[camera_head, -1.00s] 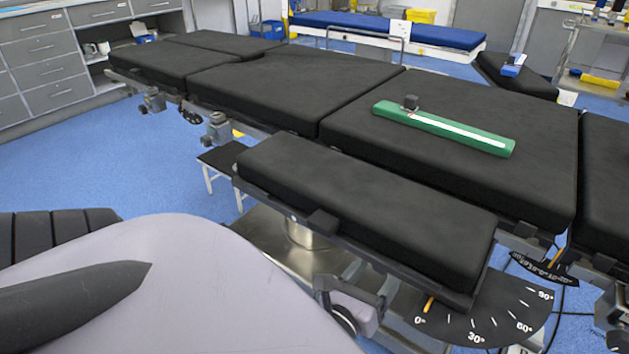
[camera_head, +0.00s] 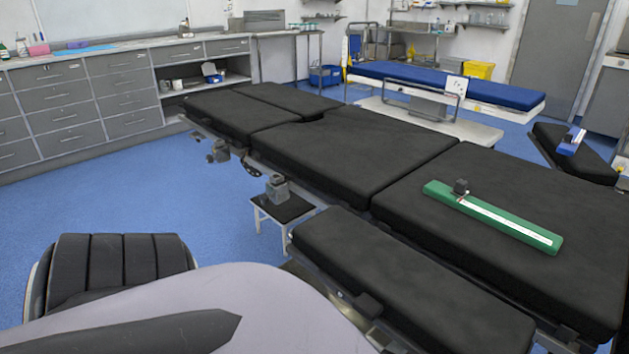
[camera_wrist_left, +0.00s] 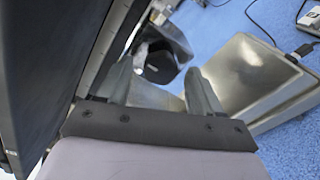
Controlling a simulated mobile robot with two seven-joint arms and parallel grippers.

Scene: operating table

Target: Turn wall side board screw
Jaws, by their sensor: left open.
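The black padded side board (camera_head: 410,280) runs along the near side of the operating table (camera_head: 350,150) in the head view. Its screw cannot be made out there. In the left wrist view, a dark round knob (camera_wrist_left: 160,66), possibly the screw, shows beyond and between the fingers of my left gripper (camera_wrist_left: 160,88). These fingers are apart, with nothing visibly held. I cannot tell how far the knob is from the fingertips. My left gripper is not visible in the head view, and my right gripper is in neither view.
A green board with a white strip (camera_head: 490,215) lies on the table. A small stool (camera_head: 282,208) stands beside it. Grey cabinets (camera_head: 120,95) line the left wall; a blue bed (camera_head: 445,85) stands behind. A metal base (camera_wrist_left: 245,75) shows in the wrist view. Blue floor is free at left.

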